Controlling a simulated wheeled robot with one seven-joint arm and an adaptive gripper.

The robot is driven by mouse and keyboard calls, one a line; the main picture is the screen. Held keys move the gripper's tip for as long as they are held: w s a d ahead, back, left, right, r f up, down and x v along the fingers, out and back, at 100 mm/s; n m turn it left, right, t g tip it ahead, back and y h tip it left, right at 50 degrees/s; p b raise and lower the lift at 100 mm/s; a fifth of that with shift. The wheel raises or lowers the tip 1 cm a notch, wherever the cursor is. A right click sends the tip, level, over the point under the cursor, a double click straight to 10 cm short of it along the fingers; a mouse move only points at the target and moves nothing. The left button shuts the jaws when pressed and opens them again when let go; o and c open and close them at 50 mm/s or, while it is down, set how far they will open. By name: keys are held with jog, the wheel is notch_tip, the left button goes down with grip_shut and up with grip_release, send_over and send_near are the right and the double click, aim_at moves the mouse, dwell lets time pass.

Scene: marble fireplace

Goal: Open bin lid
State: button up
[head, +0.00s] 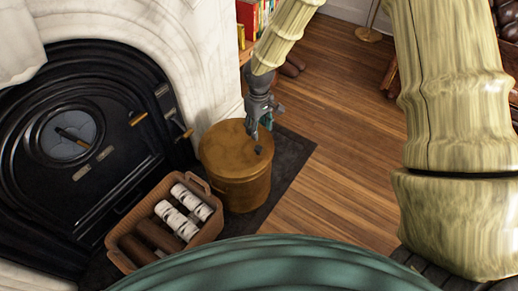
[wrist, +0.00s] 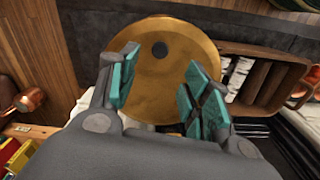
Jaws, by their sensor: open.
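The bin (head: 238,182) is a round, brass-coloured container standing upright on the dark hearth slab. My gripper (head: 262,128) is above the lid's far right part. In the wrist view my gripper (wrist: 158,75) is open, its teal finger pads apart with nothing between them. I cannot tell whether any finger touches the lid.
The black fireplace door (head: 75,130) and white marble surround (head: 170,50) are behind. Books (head: 250,18) stand on a shelf beyond. Wooden floor (head: 335,125) is clear to the right.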

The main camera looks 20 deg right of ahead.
aim_at(259, 148)
notch_tip(259, 148, down, 10)
jog(key=b, duration=0.2)
jog(key=shift+f+b, duration=0.2)
jog(key=shift+b, duration=0.15)
jog(key=shift+c, duration=0.5)
grip_shut()
